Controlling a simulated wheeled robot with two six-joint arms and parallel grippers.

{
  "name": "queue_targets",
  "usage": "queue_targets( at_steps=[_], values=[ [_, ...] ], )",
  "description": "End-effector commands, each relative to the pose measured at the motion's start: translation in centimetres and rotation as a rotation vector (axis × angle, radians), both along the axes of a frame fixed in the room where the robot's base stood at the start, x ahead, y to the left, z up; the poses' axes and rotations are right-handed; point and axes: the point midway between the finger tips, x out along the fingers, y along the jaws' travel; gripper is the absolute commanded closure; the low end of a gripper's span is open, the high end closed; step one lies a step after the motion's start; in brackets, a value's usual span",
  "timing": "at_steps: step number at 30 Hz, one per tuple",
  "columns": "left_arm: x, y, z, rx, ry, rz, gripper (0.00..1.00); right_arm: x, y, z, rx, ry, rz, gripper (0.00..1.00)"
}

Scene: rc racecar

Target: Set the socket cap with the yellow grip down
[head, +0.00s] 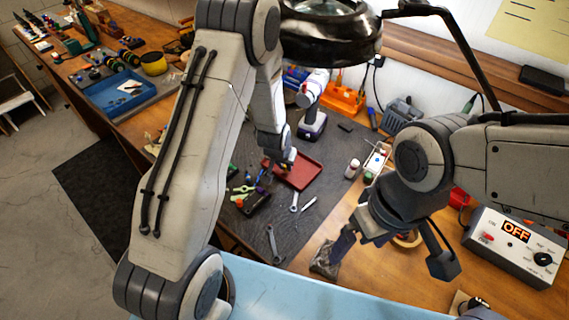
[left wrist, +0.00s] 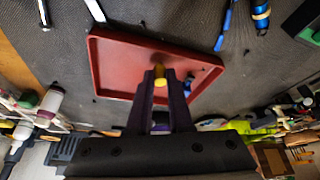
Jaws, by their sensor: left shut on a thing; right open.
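My left gripper (head: 281,166) is at the red tray (head: 308,179) on the dark mat. In the left wrist view its fingers (left wrist: 160,88) are shut on the socket cap with the yellow grip (left wrist: 160,76). Only the yellow end shows between the fingertips; the rest is hidden. The red tray (left wrist: 103,68) lies beyond and beneath the fingertips in that view. I cannot tell whether the cap touches the tray floor. My right gripper (head: 392,262) is open and empty over the front right of the wooden bench.
A small blue item (left wrist: 188,83) lies in the tray near the cap. Wrenches (head: 273,243) and a white-capped bottle (head: 352,168) are close by. A power supply (head: 515,246) reading OFF stands at the right. Part of the dark mat (head: 310,222) in front is clear.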

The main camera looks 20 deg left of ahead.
Motion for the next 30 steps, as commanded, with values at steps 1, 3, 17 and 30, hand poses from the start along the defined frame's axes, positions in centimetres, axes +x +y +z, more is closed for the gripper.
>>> queue_targets(
  at_steps=[1, 3, 17, 30],
  values=[
    [0.0, 0.0, 0.0, 0.000, -0.001, 0.000, 1.00, 0.0, 0.0, 0.0, 0.000, 0.000, 0.000, 0.07],
    [0.0, 0.0, 0.0, 0.000, -0.001, -0.001, 1.00, 0.0, 0.0, -0.1, 0.000, 0.000, 0.000, 0.07],
    [0.0, 0.0, -0.3, 0.000, 0.000, 0.000, 0.52, 0.0, 0.0, -0.3, 0.000, 0.000, 0.000, 0.07],
    [-1.2, 0.0, 3.2, 0.000, -0.005, -0.001, 0.52, 0.0, 0.0, -0.8, 0.000, 0.000, 0.000, 0.07]
  ],
)
